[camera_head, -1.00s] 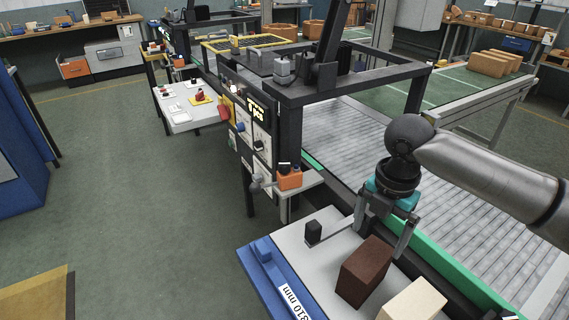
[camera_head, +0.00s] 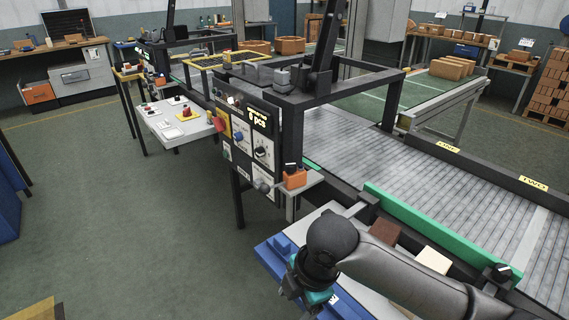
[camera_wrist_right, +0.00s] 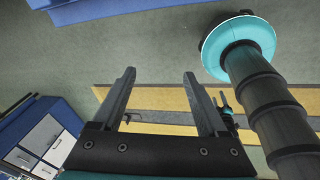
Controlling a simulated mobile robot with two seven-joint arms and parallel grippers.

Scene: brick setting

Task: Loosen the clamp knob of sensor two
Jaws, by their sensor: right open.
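My right gripper (camera_wrist_right: 158,82) is open and empty in the right wrist view, its two fingers apart over the floor. In the head view my right arm reaches in from the lower right, and its wrist hangs over the blue-edged bench; the fingers are largely hidden there. A yellow label that seems to read TWO (camera_head: 533,184) is on the far rail of the roller conveyor (camera_head: 440,180). A black knob (camera_head: 502,272) stands at the right end of the green guide. I cannot tell which knob belongs to sensor two. My left gripper is not in view.
A control panel (camera_head: 245,143) with a red knob stands left of the conveyor, with an orange block (camera_head: 295,179) beside it. A brown brick (camera_head: 386,230) and a cream brick (camera_head: 433,260) lie behind my arm. The floor (camera_head: 130,220) at left is clear.

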